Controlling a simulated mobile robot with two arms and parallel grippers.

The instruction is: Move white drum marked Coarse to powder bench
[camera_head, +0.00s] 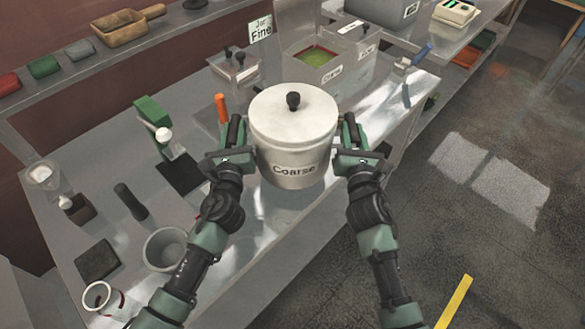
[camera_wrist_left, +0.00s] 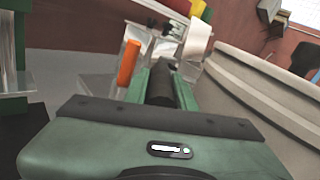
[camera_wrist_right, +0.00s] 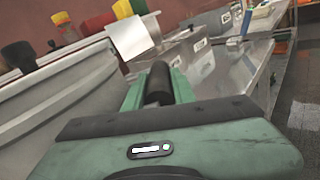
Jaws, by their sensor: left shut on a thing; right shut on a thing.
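The white drum marked Coarse (camera_head: 291,146) is upright, with a lid and black knob on top. It is over the metal bench (camera_head: 262,262), near its right edge; I cannot tell whether its base touches the bench top. My left gripper (camera_head: 237,134) is shut on the drum's left side, and my right gripper (camera_head: 349,134) is shut on its right side. The drum's pale wall also shows at the right of the left wrist view (camera_wrist_left: 262,88) and at the left of the right wrist view (camera_wrist_right: 62,98). The drum's far side and the gripped points are mostly hidden.
Behind the drum stand a bin with green contents (camera_head: 317,56) and a sign reading Jar Fine (camera_head: 261,28). Open floor (camera_head: 490,225) is at right.

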